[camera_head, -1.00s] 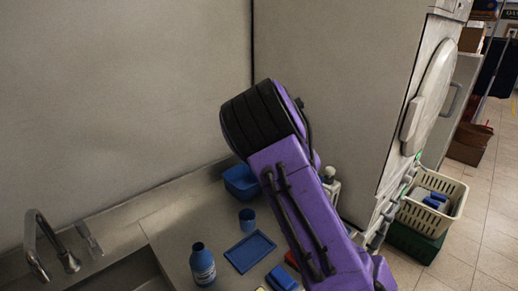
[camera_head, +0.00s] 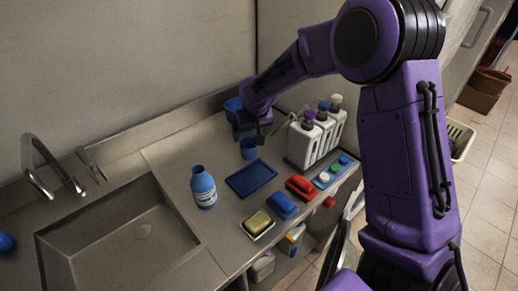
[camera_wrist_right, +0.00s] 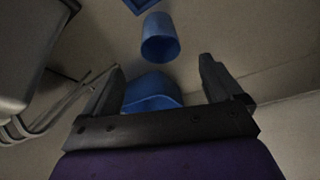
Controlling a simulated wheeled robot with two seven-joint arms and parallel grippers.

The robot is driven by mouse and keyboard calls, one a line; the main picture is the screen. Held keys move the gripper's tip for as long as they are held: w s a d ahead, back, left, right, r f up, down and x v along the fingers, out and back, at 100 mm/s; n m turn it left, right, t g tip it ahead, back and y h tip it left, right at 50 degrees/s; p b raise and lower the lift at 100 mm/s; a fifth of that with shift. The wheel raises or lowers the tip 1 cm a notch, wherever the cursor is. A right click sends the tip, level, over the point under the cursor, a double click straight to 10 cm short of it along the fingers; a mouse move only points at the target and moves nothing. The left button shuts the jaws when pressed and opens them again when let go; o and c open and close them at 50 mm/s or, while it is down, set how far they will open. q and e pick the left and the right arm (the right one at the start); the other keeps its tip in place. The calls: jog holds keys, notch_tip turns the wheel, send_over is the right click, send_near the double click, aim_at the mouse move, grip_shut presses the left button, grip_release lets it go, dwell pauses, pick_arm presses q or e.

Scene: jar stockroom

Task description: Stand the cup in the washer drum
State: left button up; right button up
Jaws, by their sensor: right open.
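A small blue cup (camera_head: 248,149) stands upright on the steel counter in the head view, just behind the blue tray. It also shows in the right wrist view (camera_wrist_right: 160,42), beyond the fingertips. My right gripper (camera_head: 262,131) hangs above the counter near the cup, at its back side. In the right wrist view my right gripper (camera_wrist_right: 160,80) is open, with a blue tub (camera_wrist_right: 150,92) showing between its fingers and the cup outside them. The washer drum cannot be made out; my right arm covers much of the right side. My left gripper is out of view.
The blue tub (camera_head: 232,104) stands at the back behind the gripper. A blue tray (camera_head: 251,178), blue bottle (camera_head: 203,188), sponge dish (camera_head: 258,224), blue brush (camera_head: 282,206) and red brush (camera_head: 300,188) lie around. Dispenser bottles (camera_head: 304,140) stand right. The sink (camera_head: 130,230) is left.

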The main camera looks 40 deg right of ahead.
aim_at(249, 144)
jog(key=p+x, duration=0.2)
jog(key=x, duration=0.6)
jog(key=shift+w+f, duration=0.2)
jog(key=shift+f, duration=0.2)
jog(key=c, duration=1.1)
